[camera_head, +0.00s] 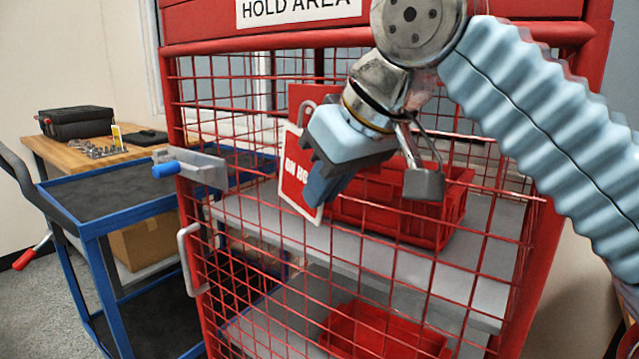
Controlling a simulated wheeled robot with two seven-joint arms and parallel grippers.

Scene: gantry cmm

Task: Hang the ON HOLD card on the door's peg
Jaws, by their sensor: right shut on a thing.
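The ON HOLD card (293,172) is red and white and hangs upright, a little tilted, in front of the red mesh door. Its right side is partly hidden by my right gripper (318,190), which is shut on it. A grey loop shows at the card's top, near a red plate (299,95) on the door. The peg itself is hidden or too small to tell, so I cannot tell whether the loop is around it. My left gripper is not in view.
The red cage (186,130) holds red bins (445,215) on grey shelves. A latch with a blue tip (190,168) and a white handle (190,260) stick out at the door's left. A blue cart (100,225) stands left.

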